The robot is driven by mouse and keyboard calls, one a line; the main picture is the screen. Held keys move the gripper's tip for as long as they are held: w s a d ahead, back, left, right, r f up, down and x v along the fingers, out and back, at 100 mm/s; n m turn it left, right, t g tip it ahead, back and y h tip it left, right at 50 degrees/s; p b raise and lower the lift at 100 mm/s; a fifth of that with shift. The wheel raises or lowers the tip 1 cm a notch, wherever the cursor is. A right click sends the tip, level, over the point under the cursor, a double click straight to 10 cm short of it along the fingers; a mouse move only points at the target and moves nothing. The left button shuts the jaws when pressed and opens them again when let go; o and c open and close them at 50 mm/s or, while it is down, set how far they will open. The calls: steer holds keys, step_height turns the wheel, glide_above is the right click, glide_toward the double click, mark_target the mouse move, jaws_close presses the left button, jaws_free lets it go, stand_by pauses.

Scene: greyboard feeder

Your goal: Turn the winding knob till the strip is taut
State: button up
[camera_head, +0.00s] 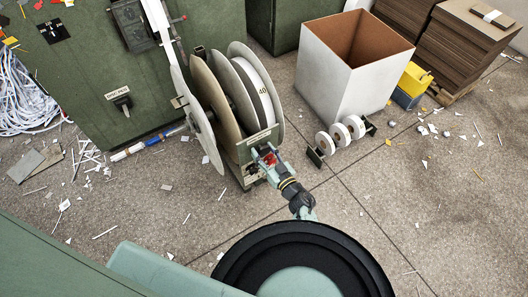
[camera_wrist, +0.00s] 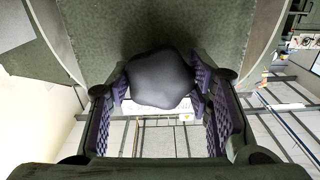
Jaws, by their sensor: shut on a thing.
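The dark lobed winding knob (camera_wrist: 160,80) sits between the purple-padded fingers of my gripper (camera_wrist: 162,95) in the wrist view. My gripper is shut on it, with the pads at its left and right sides. In the head view my gripper (camera_head: 266,159) reaches the front of the reel stand (camera_head: 256,138), and the knob is hidden there. The stand carries large round flanges (camera_head: 236,60) with a white wound roll between them. A pale strip (camera_head: 161,28) runs down from the top beside the green machine; I cannot tell whether it is taut.
A tall white box (camera_head: 345,75) and a stand of small white rolls (camera_head: 340,134) are right of the reels. The green cabinet (camera_head: 95,75) is at left, with a heap of white shreds (camera_head: 30,95). Paper scraps litter the floor. The lower right floor is mostly clear.

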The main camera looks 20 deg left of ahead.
steer(key=shift+f+m+b, duration=0.15)
steer(key=shift+m+b, duration=0.4)
steer(key=shift+m, duration=1.25)
steer(key=o, duration=1.1)
steer(key=shift+o, duration=0.2)
steer(key=v, duration=1.2)
